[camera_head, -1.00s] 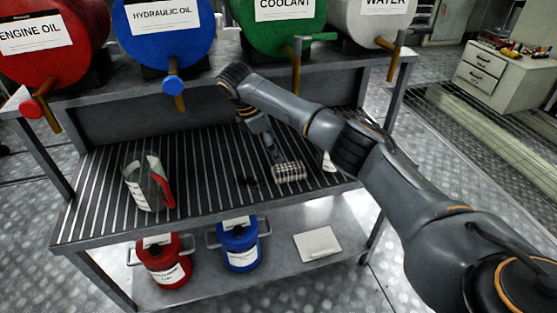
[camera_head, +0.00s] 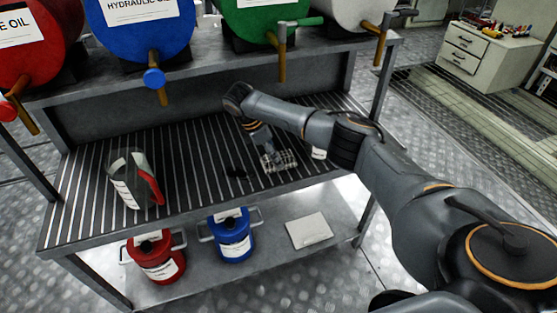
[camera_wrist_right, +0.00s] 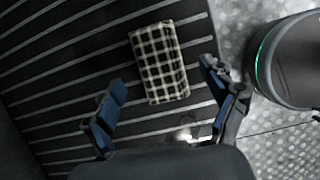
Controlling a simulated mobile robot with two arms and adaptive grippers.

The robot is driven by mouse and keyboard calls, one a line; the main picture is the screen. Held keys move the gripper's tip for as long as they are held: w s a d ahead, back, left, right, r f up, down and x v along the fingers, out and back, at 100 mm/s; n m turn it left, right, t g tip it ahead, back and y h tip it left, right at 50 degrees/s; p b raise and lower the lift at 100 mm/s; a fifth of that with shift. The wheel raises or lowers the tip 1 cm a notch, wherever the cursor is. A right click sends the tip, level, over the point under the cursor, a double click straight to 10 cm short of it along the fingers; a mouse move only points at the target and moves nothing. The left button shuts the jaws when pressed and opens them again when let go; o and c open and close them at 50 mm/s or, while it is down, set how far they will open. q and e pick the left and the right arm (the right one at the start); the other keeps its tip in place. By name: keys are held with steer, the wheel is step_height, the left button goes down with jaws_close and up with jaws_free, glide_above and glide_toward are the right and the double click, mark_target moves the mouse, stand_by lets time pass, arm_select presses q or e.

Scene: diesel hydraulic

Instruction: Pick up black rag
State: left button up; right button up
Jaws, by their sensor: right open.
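A black-and-white checked rag (camera_head: 280,160) lies on the slatted top of the metal workbench. It also shows in the right wrist view (camera_wrist_right: 160,55), lying flat as a small folded rectangle. My right gripper (camera_wrist_right: 163,76) is open and empty above the bench, its blue-padded fingers apart. In that view the rag appears between and beyond the fingertips. I cannot tell how high the gripper is above it. In the head view my right arm reaches in from the right, and the hand partly hides the rag. My left gripper is not in view.
A jug with a red handle (camera_head: 135,180) stands left on the bench. A pale item (camera_head: 319,153) is partly hidden right of the rag. A red can (camera_head: 155,257), blue can (camera_head: 233,236) and flat pale item (camera_head: 307,231) sit on the lower shelf. Drums with taps (camera_head: 154,79) stand above.

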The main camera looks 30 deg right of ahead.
mark_target(265, 158)
steer(key=x, duration=0.2)
steer(key=shift+d+f, duration=0.2)
steer(key=shift+f, duration=0.2)
steer(key=c, duration=1.3)
steer(key=shift+o, duration=0.2)
steer(key=shift+r, duration=0.2)
steer(key=shift+r, duration=0.3)
steer(key=a, duration=0.2)
steer(key=w+a+r, duration=0.1)
steer(key=a, duration=0.1)
steer(key=shift+w+r+b, duration=0.1)
steer(key=shift+b, duration=0.3)
step_height(265, 158, up, 13)
